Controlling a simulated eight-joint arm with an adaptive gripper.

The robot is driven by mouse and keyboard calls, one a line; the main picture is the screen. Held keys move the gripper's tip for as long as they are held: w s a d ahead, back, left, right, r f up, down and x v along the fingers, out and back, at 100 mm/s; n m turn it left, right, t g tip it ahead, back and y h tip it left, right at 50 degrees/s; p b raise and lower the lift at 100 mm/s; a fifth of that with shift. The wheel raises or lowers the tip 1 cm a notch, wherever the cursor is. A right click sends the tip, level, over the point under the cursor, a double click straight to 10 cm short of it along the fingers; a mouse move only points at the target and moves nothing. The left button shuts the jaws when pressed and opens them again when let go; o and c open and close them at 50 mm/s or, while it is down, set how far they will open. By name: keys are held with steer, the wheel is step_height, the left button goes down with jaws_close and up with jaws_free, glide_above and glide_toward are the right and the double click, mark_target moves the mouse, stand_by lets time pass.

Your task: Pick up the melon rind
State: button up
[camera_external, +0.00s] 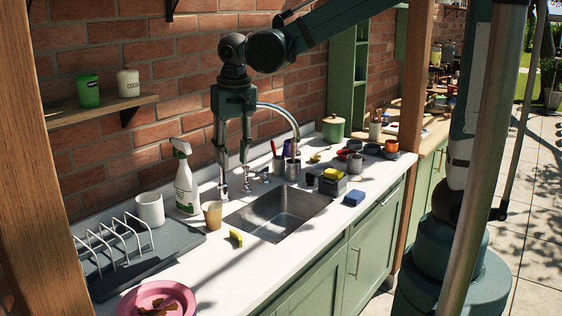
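I cannot make out the melon rind for certain. A small yellow piece with a dark edge (236,238) lies on the white counter in front of the sink, too small to tell whether it is rind or sponge. A pink bowl (143,295) at the bottom left holds reddish-brown scraps (158,306), which I cannot identify. My gripper (234,177) points down above the back of the counter, left of the tap. Its two fingers are apart with nothing visible between them.
The sink (279,213) is in mid-counter. A spray bottle (185,180), a tan cup (213,215) and a dish rack (118,240) stand left. A blue sponge (354,197), a stacked yellow-and-dark block (333,181) and several cups stand right. The front-left counter is mostly clear.

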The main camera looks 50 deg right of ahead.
glide_toward(236, 234)
steer(key=shift+f, duration=0.45)
steer(key=shift+w+f, duration=0.15)
steer(key=shift+f, duration=1.15)
steer(key=shift+d, duration=0.1)
steer(key=shift+w+d+f, duration=0.1)
steer(key=shift+f, duration=1.2)
steer(key=shift+w+d+f, duration=0.1)
steer(key=shift+f, duration=1.2)
steer(key=c, duration=0.9)
